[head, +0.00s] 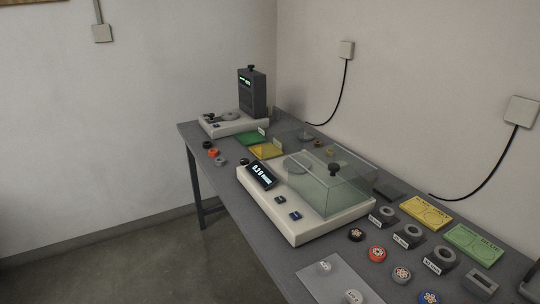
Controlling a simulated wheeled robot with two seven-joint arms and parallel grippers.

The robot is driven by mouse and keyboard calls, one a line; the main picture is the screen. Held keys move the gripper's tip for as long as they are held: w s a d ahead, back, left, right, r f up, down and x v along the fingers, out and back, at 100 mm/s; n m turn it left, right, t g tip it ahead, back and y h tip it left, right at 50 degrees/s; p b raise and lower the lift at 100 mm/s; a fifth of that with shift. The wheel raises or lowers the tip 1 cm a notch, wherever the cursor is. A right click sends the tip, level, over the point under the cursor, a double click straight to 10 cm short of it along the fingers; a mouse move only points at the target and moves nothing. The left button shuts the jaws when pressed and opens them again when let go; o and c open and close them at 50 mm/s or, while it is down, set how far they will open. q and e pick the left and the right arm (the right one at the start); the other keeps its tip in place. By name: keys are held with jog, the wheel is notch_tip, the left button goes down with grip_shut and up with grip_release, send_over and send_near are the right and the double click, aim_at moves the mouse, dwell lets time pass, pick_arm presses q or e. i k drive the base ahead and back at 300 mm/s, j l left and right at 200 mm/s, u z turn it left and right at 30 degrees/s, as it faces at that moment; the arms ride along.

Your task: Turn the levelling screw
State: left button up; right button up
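A white balance (310,227) with a glass draft shield (345,185) stands on the grey bench. Its tilted dark display (262,175) is lit, with digits that are hard to read. A small dark round knob (244,162) sits at the balance's far left corner; it may be the levelling screw, but I cannot tell for sure. A dark knob (333,169) shows on the glass shield. Neither of my grippers shows in the head view.
A second instrument with a dark tower (252,92) stands at the far end. Several round samples (377,254), labelled holders (407,236), a yellow tray (425,212) and a green tray (473,241) crowd the near right. A grey plate (335,278) with weights lies in front.

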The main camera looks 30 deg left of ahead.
aim_at(244, 161)
jog(key=j+z, duration=0.3)
jog(key=j, duration=0.2)
jog(key=i+j+z, duration=0.1)
jog(key=j+z, duration=0.2)
jog(key=j, duration=0.25)
jog(key=j+z, duration=0.1)
jog(key=j, duration=0.9)
jog(key=k+j, duration=0.1)
jog(key=j, duration=0.9)
jog(key=i+j+z, duration=0.05)
